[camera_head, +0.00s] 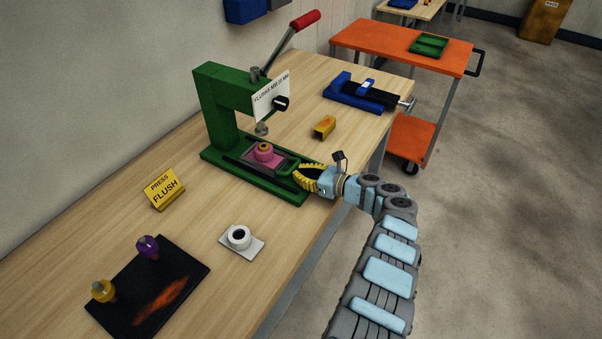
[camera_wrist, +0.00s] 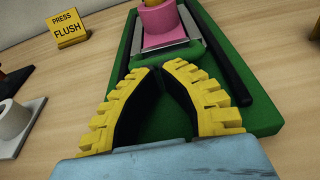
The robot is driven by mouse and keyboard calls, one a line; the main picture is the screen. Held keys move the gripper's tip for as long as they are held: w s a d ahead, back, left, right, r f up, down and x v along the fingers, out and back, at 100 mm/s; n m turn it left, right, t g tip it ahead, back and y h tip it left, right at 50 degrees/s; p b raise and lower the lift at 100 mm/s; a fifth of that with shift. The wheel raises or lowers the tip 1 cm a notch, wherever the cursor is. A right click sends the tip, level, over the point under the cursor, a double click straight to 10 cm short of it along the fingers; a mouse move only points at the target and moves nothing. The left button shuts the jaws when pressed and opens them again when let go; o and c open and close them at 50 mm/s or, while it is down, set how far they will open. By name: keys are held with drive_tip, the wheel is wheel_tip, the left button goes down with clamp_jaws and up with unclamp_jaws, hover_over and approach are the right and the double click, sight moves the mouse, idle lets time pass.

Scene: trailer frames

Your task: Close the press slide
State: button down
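The green press (camera_head: 222,95) stands on the workbench, with a red-tipped lever (camera_head: 304,20) raised. Its grey slide (camera_head: 284,166) sits on the green base rails, out in front of the press column; it also shows in the wrist view (camera_wrist: 185,53). A pink block (camera_head: 262,159) with a yellow piece (camera_head: 264,148) in it rests on the slide, and shows in the wrist view (camera_wrist: 165,27). My gripper (camera_head: 298,171) is low over the base's front end. Its yellow fingertips (camera_wrist: 159,69) are together at the slide's front edge; contact is unclear.
A yellow PRESS FLUSH sign (camera_head: 165,190), a white ring on a plate (camera_head: 240,239) and a dark mat (camera_head: 187,263) with purple and yellow pieces are left of my arm. A yellow block (camera_head: 324,127) and blue vise (camera_head: 358,95) stand beyond the press.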

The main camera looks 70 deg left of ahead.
drive_tip(key=p+v, duration=0.2)
drive_tip(key=v, duration=1.1)
drive_tip(key=shift+w+d, duration=0.25)
